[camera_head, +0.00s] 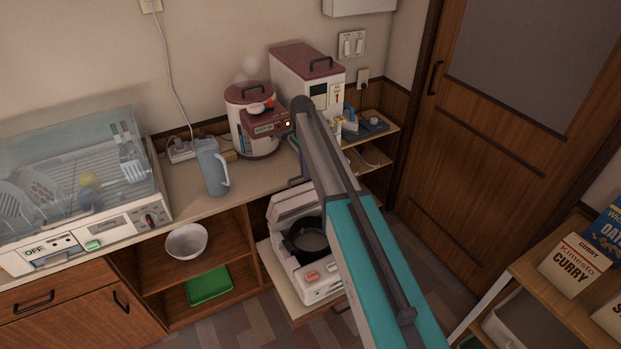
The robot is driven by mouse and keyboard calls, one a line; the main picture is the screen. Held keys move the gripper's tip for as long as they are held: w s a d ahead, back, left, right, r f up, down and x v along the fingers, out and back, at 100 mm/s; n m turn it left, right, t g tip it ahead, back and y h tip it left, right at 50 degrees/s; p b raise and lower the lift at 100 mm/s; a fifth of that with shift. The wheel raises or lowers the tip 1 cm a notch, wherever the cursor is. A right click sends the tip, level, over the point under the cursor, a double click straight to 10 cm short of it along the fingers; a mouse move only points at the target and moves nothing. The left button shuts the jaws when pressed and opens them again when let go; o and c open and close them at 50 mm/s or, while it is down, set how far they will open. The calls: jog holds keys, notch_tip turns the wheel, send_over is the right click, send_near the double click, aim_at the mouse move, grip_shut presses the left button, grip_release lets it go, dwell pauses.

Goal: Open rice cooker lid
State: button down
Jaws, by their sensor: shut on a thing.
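The white rice cooker (322,290) stands on a pull-out shelf below the counter, with its control panel facing front. Its lid (292,204) is raised and tilted up at the back, and the dark inner pot (308,241) shows. My arm crosses in front of the cooker's right side. My gripper (298,182) shows only as a small dark part at the lid's upper edge, shut on the lid. Its fingertips are mostly hidden behind my arm, so the exact grip point cannot be seen.
A dish dryer (85,232) stands on the counter at left. A blue pitcher (211,168), a red-topped pot (245,120) and a rice dispenser (300,75) stand behind. A bowl (186,241) and green tray (209,286) sit on lower shelves. A door (500,150) is at right.

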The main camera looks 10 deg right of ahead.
jog(key=shift+w+a+f, duration=0.2)
jog(key=shift+w, duration=0.2)
jog(key=shift+w+a+f, duration=0.2)
jog(key=shift+w, duration=0.2)
jog(key=c, duration=2.1)
grip_release()
jog(key=shift+o, duration=1.3)
jog(key=shift+w+a+f, duration=0.1)
jog(key=shift+w+f, duration=0.05)
jog(key=shift+r, duration=0.25)
jog(key=shift+r, duration=0.1)
notch_tip(320, 180, up, 14)
jog(key=b, duration=0.3)
jog(key=shift+w+a+f+b, duration=0.15)
jog(key=shift+w+f+b, duration=0.05)
jog(key=shift+w+b, duration=0.2)
